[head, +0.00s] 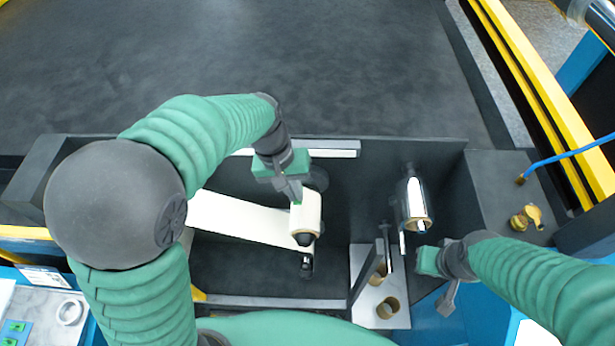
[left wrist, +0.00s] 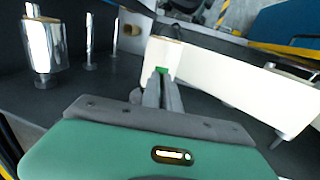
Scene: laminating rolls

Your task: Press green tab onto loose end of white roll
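The white roll (head: 306,215) sits on a dark spindle in the machine's trough, with a wide white strip (head: 240,218) running from it to the left. The roll (left wrist: 160,55) is also right ahead in the left wrist view. My left gripper (head: 297,198) points down at the roll's upper side. Its fingers (left wrist: 161,78) are close together, with the small green tab (left wrist: 161,70) at their tips, against or very near the roll's white surface. Whether the tab sticks to the roll cannot be told. My right gripper (head: 428,262) is low at the right, away from the roll; its fingers are unclear.
A shiny metal roller (head: 415,200) stands right of the white roll. Spare green tabs (head: 15,327) and a white ring (head: 70,312) lie at lower left. The dark bed behind is clear.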

